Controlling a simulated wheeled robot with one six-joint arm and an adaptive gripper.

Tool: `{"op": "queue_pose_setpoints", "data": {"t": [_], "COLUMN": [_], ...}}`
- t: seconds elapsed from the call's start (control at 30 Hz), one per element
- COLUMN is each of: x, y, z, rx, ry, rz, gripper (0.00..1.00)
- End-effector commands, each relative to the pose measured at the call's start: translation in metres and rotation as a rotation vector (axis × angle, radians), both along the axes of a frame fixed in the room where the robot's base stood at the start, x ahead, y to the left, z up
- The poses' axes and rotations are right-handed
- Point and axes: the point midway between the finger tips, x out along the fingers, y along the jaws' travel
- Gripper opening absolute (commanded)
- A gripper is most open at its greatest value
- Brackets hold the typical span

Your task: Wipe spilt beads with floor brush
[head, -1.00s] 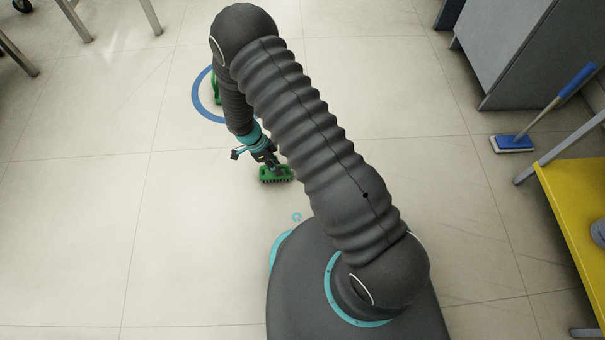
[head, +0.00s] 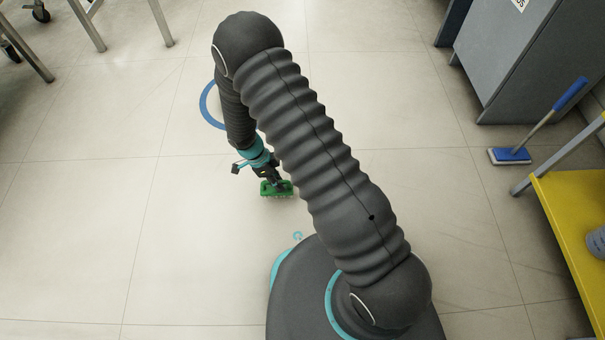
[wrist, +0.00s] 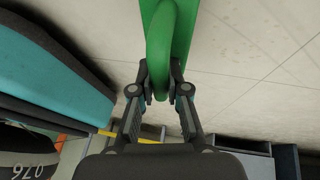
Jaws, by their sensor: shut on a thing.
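My gripper (head: 270,174) is shut on a green brush (head: 284,189) with dark bristles underneath, held low at the floor ahead of my base. I cannot tell whether the bristles touch the floor. In the wrist view the fingers (wrist: 160,78) close around the brush's green looped handle (wrist: 159,45). A small pale teal curled mark (head: 297,236) shows just ahead of my base; I cannot tell whether it is beads. No other beads are clear. A blue ring (head: 206,108) lies on the floor, partly hidden behind my arm.
A blue mop (head: 512,155) leans at the right, beside a yellow shelf (head: 565,200). A grey cabinet (head: 500,70) stands at the back right. Metal table legs (head: 90,30) are at the top left. The pale tiled floor (head: 80,220) at left is clear.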

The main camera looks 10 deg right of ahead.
Motion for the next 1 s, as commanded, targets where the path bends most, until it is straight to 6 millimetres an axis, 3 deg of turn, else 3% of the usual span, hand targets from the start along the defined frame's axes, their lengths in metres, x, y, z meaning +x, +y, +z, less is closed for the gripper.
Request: {"op": "queue_pose_setpoints", "data": {"t": [0.4,1.0], "x": [0.000,0.005], "y": [-0.001,-0.008], "z": [0.037,0.046], "rx": [0.000,0.000], "ry": [0.000,-0.001], "rz": [-0.001,0.037], "gripper": [0.00,0.00]}}
